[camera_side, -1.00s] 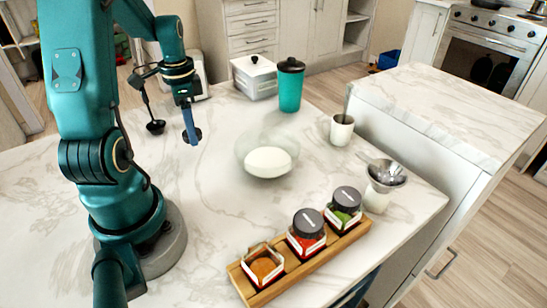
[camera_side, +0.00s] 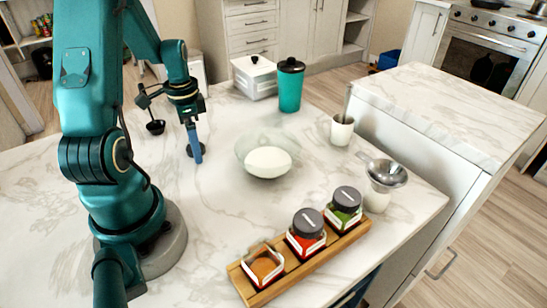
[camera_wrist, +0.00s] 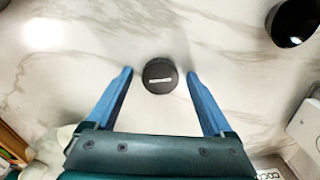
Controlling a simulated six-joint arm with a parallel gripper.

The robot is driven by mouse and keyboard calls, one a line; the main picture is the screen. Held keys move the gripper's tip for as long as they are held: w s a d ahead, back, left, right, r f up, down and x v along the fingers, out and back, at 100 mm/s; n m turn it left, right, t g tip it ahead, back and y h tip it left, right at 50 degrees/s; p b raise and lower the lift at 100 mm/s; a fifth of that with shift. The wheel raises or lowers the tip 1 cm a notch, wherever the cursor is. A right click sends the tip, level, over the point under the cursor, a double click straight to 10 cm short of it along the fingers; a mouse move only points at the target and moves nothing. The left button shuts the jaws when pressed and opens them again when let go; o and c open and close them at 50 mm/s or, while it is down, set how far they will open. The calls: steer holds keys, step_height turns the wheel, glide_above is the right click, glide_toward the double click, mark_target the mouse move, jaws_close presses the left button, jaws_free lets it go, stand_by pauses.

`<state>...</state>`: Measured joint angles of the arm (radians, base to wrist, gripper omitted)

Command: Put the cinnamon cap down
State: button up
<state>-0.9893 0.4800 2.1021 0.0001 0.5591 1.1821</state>
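The cinnamon cap (camera_wrist: 160,76) is a round black lid with a pale label. It lies flat, apparently on the marble counter, between my fingertips in the wrist view. A narrow gap shows on each side of it. My gripper (camera_wrist: 160,72) is open around it, pointing down with its blue fingers. In the side view my gripper (camera_side: 197,158) is low over the counter, and the cap (camera_side: 190,150) is partly hidden behind the near finger. The uncapped jar of orange-brown spice (camera_side: 264,266) stands in the wooden rack (camera_side: 308,265) at the front.
Two jars with dark caps, one red (camera_side: 306,235) and one green (camera_side: 345,207), stand in the rack. A bowl (camera_side: 267,158) is right of my gripper. A teal tumbler (camera_side: 290,90) and a white box (camera_side: 254,77) stand behind. Counter between gripper and rack is clear.

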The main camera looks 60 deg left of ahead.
step_height(320, 180, up, 11)
steer(key=d+r+n+t, duration=0.1)
steer(key=d+r+t, duration=0.1)
steer(key=d, duration=0.9)
steer(key=s+d+r+n+t, duration=0.1)
steer(key=d+r+t, duration=0.1)
steer(key=d, duration=0.9)
steer(key=shift+s+d+r+t, duration=0.15)
steer(key=shift+d+r+t, duration=0.2)
steer(key=shift+t, duration=0.45)
